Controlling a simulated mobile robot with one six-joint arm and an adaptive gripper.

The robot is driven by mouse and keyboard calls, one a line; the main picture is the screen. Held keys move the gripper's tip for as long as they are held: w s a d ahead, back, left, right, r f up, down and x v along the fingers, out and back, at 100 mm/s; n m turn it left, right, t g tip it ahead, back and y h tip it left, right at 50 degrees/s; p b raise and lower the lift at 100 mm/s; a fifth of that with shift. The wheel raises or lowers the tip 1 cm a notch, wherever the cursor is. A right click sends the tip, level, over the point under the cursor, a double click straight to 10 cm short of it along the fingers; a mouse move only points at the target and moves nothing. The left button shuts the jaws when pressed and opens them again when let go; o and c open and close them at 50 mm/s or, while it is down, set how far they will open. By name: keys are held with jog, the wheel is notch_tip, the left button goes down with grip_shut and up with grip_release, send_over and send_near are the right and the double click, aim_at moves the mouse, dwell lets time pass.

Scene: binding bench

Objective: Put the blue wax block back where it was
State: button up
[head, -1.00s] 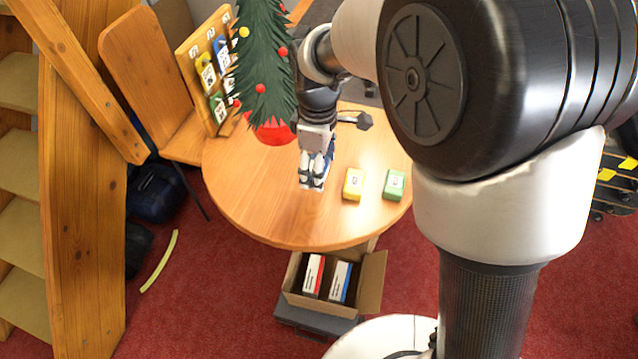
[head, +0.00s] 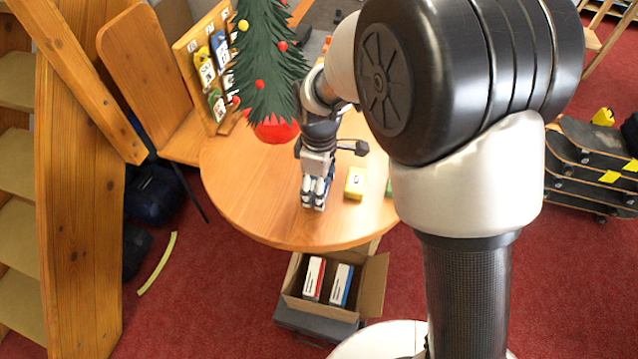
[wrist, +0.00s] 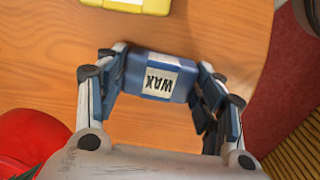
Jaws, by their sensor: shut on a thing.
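The blue wax block (wrist: 158,76) carries a white label reading WAX and sits between my fingers in the wrist view. My gripper (wrist: 160,82) is shut on it. In the head view my gripper (head: 314,192) points down over the front part of the round wooden table (head: 250,205), and its fingers mostly hide the block there. I cannot tell whether the block touches the table. A yellow block (head: 355,183) lies just right of my gripper. A green block (head: 389,188) beyond it is mostly hidden by my arm.
A small Christmas tree (head: 268,70) in a red pot (head: 275,130) stands behind my gripper on the table. A board holding colored items (head: 207,70) leans at the back left. An open carton (head: 372,285) sits on the floor below. The table's left part is clear.

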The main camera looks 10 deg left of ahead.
jog(key=o, duration=1)
notch_tip(320, 180, up, 12)
jog(key=p, duration=0.4)
jog(key=s+d+r+m+t, duration=0.2)
jog(key=s+d+r+m, duration=0.5)
jog(key=d+r, duration=0.4)
jog(key=s+d+m+t, duration=0.2)
jog(key=s+d+m, duration=0.7)
jog(key=s, duration=0.3)
jog(key=shift+s+d+t, duration=0.15)
jog(key=shift+d+t, duration=0.15)
jog(key=shift+d, duration=0.2)
jog(key=shift+r, duration=0.1)
